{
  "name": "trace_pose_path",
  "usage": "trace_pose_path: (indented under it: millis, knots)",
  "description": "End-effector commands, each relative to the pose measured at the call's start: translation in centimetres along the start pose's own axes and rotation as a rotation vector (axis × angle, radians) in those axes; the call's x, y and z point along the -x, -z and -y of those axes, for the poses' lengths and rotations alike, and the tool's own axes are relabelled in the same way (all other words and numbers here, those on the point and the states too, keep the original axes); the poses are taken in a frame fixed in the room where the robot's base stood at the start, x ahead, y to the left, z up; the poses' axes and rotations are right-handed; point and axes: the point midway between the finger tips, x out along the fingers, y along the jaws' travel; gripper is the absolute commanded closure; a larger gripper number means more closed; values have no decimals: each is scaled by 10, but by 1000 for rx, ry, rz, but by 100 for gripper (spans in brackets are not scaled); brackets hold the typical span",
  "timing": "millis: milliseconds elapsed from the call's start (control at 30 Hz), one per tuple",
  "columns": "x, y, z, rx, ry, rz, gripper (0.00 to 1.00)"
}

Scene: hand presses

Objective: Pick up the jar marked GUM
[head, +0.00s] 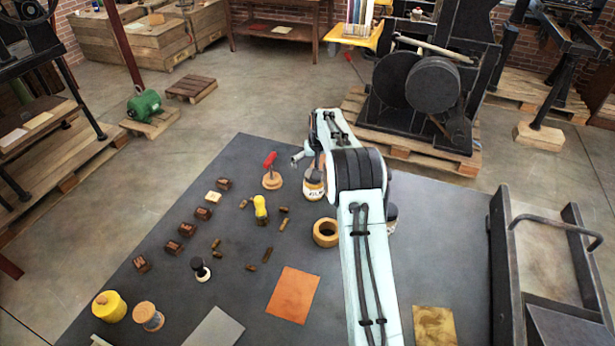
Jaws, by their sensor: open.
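A white jar (314,191) with dark lettering and a yellowish band stands on the dark table, just left of my arm's big dark joint. Its lettering is too small to read surely, and its top is partly covered. A second jar (392,217) shows only in part behind my arm on the right, its label hidden. My gripper (298,158) shows only as a small grey piece at the upper left of the first jar, apart from the table. It is open, with nothing seen in it; most of it is hidden by my arm.
A red-handled tool (271,172) on a round wooden base stands close left of the jar. A yellow-topped piece (261,207) and several small wooden blocks lie further left. A black press (425,85) stands behind the table.

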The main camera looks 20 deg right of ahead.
Motion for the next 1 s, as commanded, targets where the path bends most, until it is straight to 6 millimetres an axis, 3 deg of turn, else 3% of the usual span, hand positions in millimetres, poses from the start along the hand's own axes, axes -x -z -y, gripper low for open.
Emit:
trace_pose_path:
  millis: [133,500,833,867,1000]
  knots:
    - [-18,-8,-10,-17,-4,20,10]
    - [-71,-9,-9,-15,-3,20,10]
    - [-76,-9,-9,-15,-3,19,10]
    - [-76,-9,-9,-15,-3,19,16]
    - [-76,-9,-9,-15,-3,19,60]
